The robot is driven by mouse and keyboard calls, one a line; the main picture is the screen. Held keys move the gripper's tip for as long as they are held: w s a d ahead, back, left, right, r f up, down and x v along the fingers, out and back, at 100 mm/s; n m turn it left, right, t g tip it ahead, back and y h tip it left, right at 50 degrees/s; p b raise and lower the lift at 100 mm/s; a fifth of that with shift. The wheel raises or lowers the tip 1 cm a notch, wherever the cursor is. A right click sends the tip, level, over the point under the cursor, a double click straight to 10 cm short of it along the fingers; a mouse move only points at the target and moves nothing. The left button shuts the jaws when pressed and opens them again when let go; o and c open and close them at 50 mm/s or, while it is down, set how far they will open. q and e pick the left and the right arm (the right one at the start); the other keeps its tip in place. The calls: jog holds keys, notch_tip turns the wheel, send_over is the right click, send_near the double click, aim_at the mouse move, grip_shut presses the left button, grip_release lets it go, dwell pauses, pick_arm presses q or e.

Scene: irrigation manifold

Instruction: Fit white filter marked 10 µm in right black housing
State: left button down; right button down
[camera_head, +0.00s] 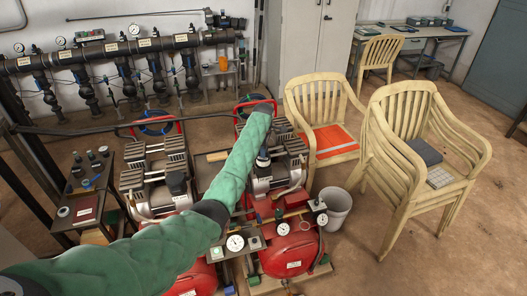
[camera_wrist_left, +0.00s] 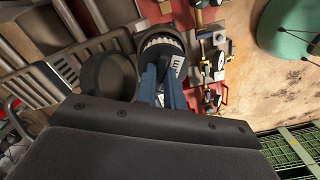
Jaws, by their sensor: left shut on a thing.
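My left gripper (camera_wrist_left: 170,90) shows blue fingers in the left wrist view. They are shut on a round white pleated filter (camera_wrist_left: 160,42) with a dark end. A white label with "µm" shows beside the fingers; its number cannot be read. A round black housing (camera_wrist_left: 105,75) is just left of the filter; whether they touch is unclear. In the head view my left arm reaches over the right compressor (camera_head: 272,180). A black housing (camera_head: 262,160) shows there beside my green sleeve; the filter cannot be made out. My right gripper is not in view.
The left compressor (camera_head: 150,175) stands alongside, with its own black housing (camera_head: 177,182). Gauges and red tanks (camera_head: 290,253) are in front. A small dark cart (camera_head: 88,200) is at the left.

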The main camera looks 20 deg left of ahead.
pick_arm(q)
jog(key=shift+f+b, duration=0.3)
jog(key=shift+f, duration=2.1)
dwell(1.4)
jog(key=c, duration=1.2)
grip_release()
jog(key=shift+o, duration=0.2)
